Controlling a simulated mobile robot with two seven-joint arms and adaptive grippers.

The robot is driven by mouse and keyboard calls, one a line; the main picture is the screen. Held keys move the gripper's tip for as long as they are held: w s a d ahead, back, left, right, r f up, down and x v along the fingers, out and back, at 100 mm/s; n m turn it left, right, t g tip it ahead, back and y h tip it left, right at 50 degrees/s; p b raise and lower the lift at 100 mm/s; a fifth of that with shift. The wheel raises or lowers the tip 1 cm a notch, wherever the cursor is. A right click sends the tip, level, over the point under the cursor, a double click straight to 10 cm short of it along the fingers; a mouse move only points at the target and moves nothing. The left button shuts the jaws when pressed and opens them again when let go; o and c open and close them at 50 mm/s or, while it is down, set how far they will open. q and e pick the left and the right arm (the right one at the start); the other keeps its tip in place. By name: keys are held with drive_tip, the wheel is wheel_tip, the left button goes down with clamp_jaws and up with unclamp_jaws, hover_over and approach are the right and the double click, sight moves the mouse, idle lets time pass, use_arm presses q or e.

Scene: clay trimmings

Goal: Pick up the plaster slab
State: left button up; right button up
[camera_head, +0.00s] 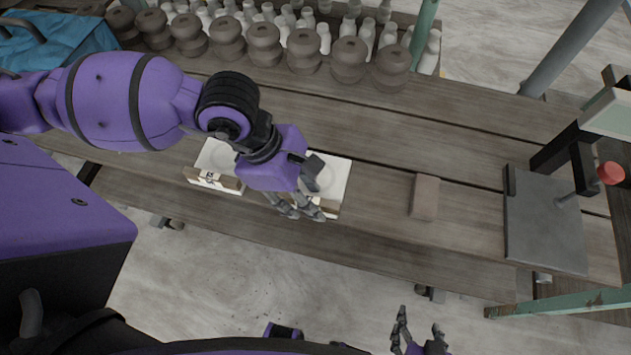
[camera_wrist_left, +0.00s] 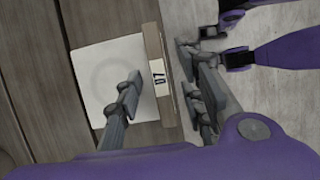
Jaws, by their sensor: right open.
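Two pale square plaster slabs, each with a shallow round recess and a brownish front edge, lie on the wooden table in the head view. The left slab (camera_head: 216,157) has a label on its front edge. The right slab (camera_head: 338,176) is partly hidden by my left gripper (camera_head: 302,208). The left wrist view shows one white slab (camera_wrist_left: 97,70) beside a brown edge labelled 07. There my left gripper (camera_wrist_left: 163,98) has its fingers spread, one over the slab and others past the labelled edge. My right gripper (camera_head: 419,332) is open and empty, low in the head view.
A brown block (camera_head: 425,197) lies right of the slabs. A grey plate with an upright tool and red knob (camera_head: 610,173) stands at far right. Dark rounded pots (camera_head: 228,38) and white bottles line the back. Wood between block and pots is clear.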

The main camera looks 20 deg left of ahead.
idle(0.3)
use_arm(q)
clamp_jaws()
drive_tip(key=shift+r, duration=0.1)
